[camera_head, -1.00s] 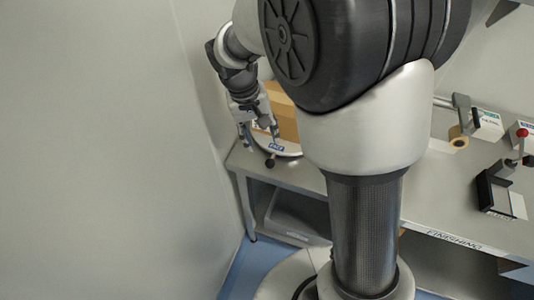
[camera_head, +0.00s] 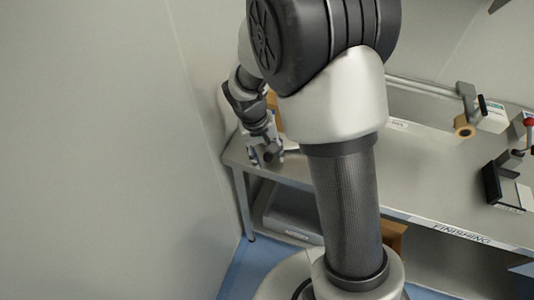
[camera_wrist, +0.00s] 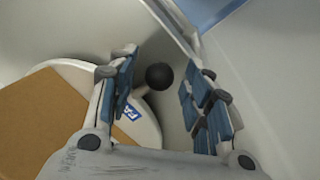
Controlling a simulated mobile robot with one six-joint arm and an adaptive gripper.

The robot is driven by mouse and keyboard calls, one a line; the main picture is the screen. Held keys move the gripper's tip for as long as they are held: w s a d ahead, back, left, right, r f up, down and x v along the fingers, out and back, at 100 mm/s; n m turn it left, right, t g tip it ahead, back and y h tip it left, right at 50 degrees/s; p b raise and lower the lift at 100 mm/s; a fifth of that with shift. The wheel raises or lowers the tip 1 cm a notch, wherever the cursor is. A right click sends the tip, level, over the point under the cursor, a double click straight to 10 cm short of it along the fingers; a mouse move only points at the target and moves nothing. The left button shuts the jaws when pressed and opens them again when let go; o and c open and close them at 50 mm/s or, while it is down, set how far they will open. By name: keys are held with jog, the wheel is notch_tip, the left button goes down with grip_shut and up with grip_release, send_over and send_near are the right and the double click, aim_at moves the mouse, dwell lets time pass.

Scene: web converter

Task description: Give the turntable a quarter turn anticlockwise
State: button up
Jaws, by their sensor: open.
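The turntable (camera_wrist: 148,128) is a round white disc in the wrist view, carrying a brown cardboard box (camera_wrist: 45,120) and a blue label (camera_wrist: 131,112) at its rim. A black ball knob (camera_wrist: 159,76) on a short arm sticks out from the rim. My gripper (camera_wrist: 160,64) is open, with the knob showing between its two blue-padded fingers. I cannot tell whether either finger touches it. In the head view my gripper (camera_head: 266,157) is at the table's left end, hiding the knob and most of the turntable.
The grey table (camera_head: 420,180) has a wall close on its left. A grey bin (camera_head: 285,215) sits on the shelf below. A tape roll (camera_head: 463,127) and a black holder (camera_head: 495,185) stand to the right, with bare tabletop between.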

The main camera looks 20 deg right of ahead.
jog(key=shift+c, duration=0.2)
grip_shut()
dwell(0.3)
